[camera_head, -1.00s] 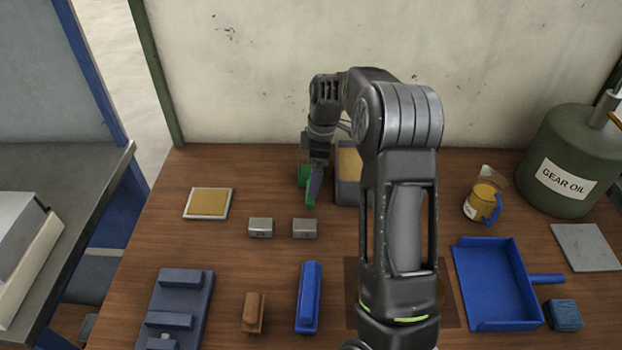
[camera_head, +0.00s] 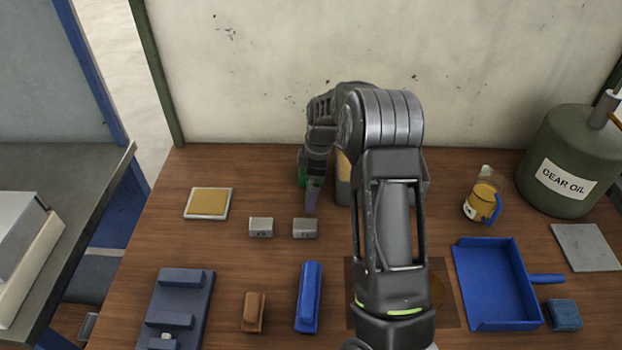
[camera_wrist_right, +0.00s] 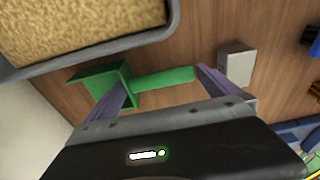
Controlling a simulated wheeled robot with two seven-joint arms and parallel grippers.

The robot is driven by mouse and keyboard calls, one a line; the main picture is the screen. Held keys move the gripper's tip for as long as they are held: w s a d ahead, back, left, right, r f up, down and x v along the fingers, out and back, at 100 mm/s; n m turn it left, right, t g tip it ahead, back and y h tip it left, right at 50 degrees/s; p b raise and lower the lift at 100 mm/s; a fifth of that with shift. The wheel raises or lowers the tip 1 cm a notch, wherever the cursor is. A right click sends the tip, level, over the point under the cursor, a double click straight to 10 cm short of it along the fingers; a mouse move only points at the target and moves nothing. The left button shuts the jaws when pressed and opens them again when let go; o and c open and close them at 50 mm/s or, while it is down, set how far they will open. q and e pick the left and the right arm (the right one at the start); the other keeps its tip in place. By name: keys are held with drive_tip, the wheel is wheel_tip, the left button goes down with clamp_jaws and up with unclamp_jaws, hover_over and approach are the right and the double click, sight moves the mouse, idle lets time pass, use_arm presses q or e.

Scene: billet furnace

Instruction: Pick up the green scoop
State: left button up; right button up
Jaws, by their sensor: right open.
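The green scoop (camera_wrist_right: 104,82) lies on the wooden table, with its handle (camera_wrist_right: 165,77) pointing right in the right wrist view. In the head view only a sliver of the scoop (camera_head: 302,181) shows behind my right gripper (camera_head: 313,200). In the wrist view my right gripper (camera_wrist_right: 160,86) is open, one finger in front of the scoop's bowl and the other by the handle's end. The handle runs across the gap between the fingers. I cannot tell whether the fingers touch it. My left gripper is not in view.
A grey tray of tan grain (camera_wrist_right: 85,25) stands close beside the scoop. Two small metal blocks (camera_head: 261,227) (camera_head: 304,228) lie in front of the gripper. A blue dustpan (camera_head: 495,285), an oil can (camera_head: 570,165) and a jar (camera_head: 482,203) stand to the right. The back wall is close behind.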

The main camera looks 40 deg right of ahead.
idle(0.4)
drive_tip(key=c, duration=1.2)
